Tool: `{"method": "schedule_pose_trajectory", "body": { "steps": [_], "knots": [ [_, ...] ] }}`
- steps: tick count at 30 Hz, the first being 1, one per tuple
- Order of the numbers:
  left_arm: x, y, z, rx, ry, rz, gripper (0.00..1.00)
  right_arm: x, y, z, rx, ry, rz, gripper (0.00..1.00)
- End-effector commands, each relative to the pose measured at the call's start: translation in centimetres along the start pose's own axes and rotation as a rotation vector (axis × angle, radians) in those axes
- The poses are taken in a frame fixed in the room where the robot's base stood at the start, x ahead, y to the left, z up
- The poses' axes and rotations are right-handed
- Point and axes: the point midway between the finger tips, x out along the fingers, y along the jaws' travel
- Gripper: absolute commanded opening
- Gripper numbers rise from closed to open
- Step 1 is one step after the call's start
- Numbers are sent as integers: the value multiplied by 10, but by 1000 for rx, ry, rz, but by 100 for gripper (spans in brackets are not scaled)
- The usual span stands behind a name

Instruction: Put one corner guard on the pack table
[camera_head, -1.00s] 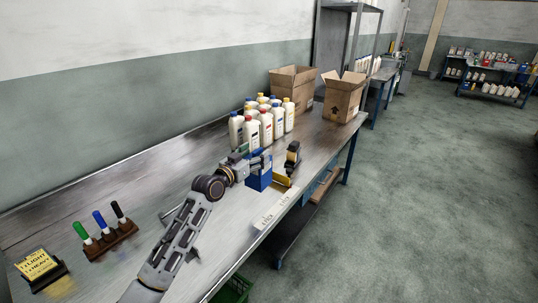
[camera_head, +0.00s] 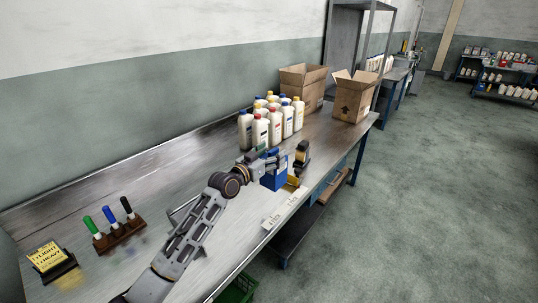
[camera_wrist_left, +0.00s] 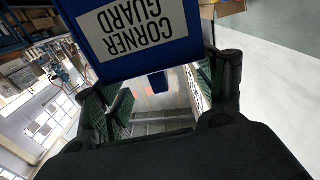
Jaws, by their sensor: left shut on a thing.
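The corner guard (camera_head: 272,178) is a blue block near the front edge of the long metal table (camera_head: 165,168). In the left wrist view the corner guard (camera_wrist_left: 142,38) fills the top middle, with its white label upside down. My left gripper (camera_head: 277,160) is at its upper part and looks shut on it. In the left wrist view the gripper's two fingers, with green pads, stand wide apart at the block's near edge. Whether the block touches the table I cannot tell. My right gripper does not show.
A black and yellow tool (camera_head: 302,154) stands just right of the corner guard. Several white bottles (camera_head: 261,132) stand behind it, with two open cartons (camera_head: 351,102) farther back. A marker rack (camera_head: 120,235) and a yellow sign (camera_head: 48,257) are at the left.

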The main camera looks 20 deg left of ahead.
Motion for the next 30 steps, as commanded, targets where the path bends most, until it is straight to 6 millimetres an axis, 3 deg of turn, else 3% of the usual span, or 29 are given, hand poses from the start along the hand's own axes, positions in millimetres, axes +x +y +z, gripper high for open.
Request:
{"method": "schedule_pose_trajectory", "body": {
  "steps": [14,30],
  "knots": [
    [0,0,2,0,0,0,33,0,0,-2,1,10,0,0],
    [0,0,60,0,0,0,33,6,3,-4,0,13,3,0]
  ]
}}
